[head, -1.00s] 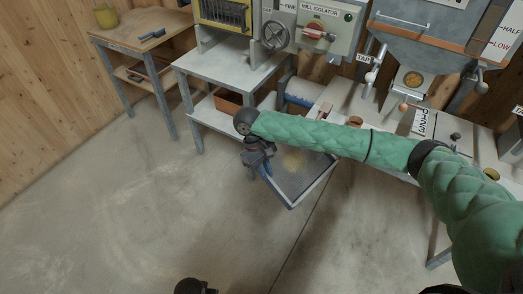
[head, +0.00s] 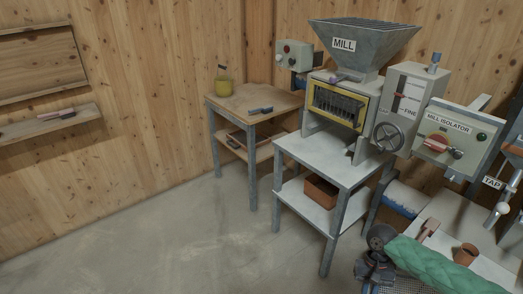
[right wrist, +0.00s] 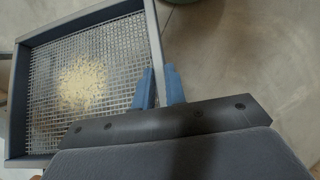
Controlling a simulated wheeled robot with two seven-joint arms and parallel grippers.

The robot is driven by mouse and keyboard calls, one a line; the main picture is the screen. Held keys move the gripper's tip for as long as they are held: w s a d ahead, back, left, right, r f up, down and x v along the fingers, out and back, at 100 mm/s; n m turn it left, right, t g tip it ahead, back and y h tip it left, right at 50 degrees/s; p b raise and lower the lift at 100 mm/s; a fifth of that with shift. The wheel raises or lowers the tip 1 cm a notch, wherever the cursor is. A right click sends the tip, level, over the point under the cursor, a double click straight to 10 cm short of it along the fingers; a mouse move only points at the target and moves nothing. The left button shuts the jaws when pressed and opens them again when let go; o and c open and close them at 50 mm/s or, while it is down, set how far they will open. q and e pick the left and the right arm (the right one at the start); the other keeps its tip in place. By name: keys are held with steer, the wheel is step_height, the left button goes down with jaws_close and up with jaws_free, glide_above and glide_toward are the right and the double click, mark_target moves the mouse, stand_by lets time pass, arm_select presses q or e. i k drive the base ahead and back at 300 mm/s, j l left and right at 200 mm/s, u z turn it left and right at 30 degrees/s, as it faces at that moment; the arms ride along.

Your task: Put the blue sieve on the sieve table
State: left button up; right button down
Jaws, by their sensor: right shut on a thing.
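The sieve (right wrist: 92,22) has a grey-blue rim and wire mesh, with a small heap of pale yellow grain on it in the right wrist view. My right gripper (right wrist: 160,86) is shut on its side rim with blue fingers. In the head view the right gripper (head: 372,272) is at the bottom right, and only a bit of the sieve mesh (head: 405,286) shows beside it. No table carries a readable sieve label; a wooden-topped table (head: 232,103) and a grey two-tier table (head: 318,158) are in view. My left gripper is out of view.
The mill (head: 365,45) stands above the grey table. An orange-brown box (head: 320,192) sits on its lower shelf. Open floor (head: 170,245) spreads in front.

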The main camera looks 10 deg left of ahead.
mark_target(247, 103)
steer(key=i+j, duration=0.25)
steer(key=j, duration=0.3)
steer(key=i+j, duration=0.3)
steer(key=j, duration=0.2)
steer(key=i+j, duration=0.25)
steer(key=j, duration=0.3)
steer(key=i+j, duration=0.25)
steer(key=j, duration=0.25)
steer(key=i+j, duration=0.25)
steer(key=j, duration=0.3)
steer(key=i+j+z, duration=0.1)
steer(key=i+j, duration=0.2)
steer(key=j, duration=0.2)
steer(key=i+j, duration=0.25)
steer(key=j, duration=0.3)
steer(key=i+j, duration=0.25)
steer(key=j, duration=0.3)
